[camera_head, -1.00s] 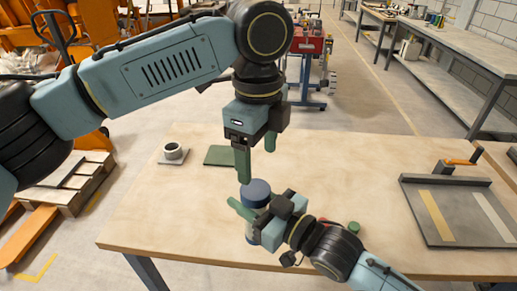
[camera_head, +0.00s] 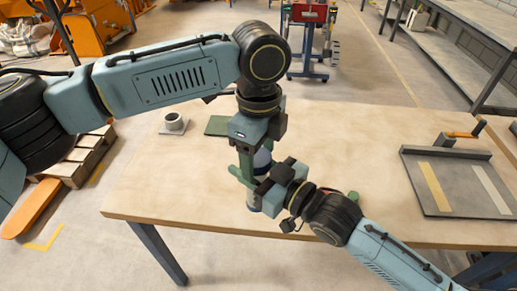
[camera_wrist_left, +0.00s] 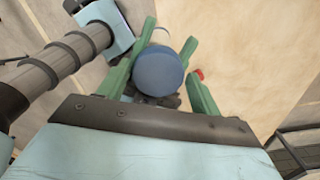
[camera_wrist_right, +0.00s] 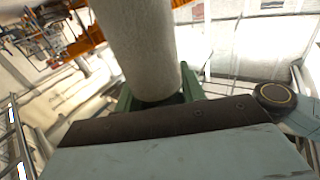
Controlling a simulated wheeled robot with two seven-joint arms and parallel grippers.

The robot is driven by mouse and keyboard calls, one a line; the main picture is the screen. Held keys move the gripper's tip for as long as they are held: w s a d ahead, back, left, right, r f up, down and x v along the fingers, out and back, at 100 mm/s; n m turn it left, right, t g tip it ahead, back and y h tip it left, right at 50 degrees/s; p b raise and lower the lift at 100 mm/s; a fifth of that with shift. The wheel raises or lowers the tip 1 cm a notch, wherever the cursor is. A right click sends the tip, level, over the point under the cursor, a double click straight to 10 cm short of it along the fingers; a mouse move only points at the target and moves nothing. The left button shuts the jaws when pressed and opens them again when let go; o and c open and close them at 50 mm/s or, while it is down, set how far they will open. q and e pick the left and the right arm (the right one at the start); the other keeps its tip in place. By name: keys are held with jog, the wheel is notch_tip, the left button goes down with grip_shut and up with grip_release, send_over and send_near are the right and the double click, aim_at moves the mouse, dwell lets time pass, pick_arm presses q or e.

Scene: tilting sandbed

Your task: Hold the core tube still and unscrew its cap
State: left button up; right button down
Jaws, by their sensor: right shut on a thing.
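The core tube (camera_head: 253,198) stands upright near the table's front edge, mostly hidden by my grippers. Its blue cap (camera_head: 262,158) is on top and also shows in the left wrist view (camera_wrist_left: 157,71). My left gripper (camera_head: 258,157) points down over the tube, with its open green fingers on either side of the cap. Whether they touch the cap I cannot tell. My right gripper (camera_head: 252,182) comes from the front right, below the left one, and is shut on the tube's pale body, which shows large in the right wrist view (camera_wrist_right: 145,45).
A grey ring-shaped holder (camera_head: 173,123) on a square base and a dark green mat (camera_head: 216,126) lie at the back left. A grey tray (camera_head: 455,183) with two strips and an orange handle stands at the right. The table's middle right is clear.

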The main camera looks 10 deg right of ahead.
pick_arm(q)
jog(key=c, duration=0.8)
jog(key=n, duration=0.6)
jog(key=shift+w+r+n, duration=0.1)
jog(key=shift+w+n, duration=0.1)
jog(key=shift+n, duration=0.1)
jog(key=shift+c, duration=0.2)
jog(key=o, duration=1.1)
jog(key=shift+c, duration=0.2)
jog(key=shift+s, duration=0.1)
jog(key=shift+s, duration=0.15)
jog(key=shift+d, duration=0.1)
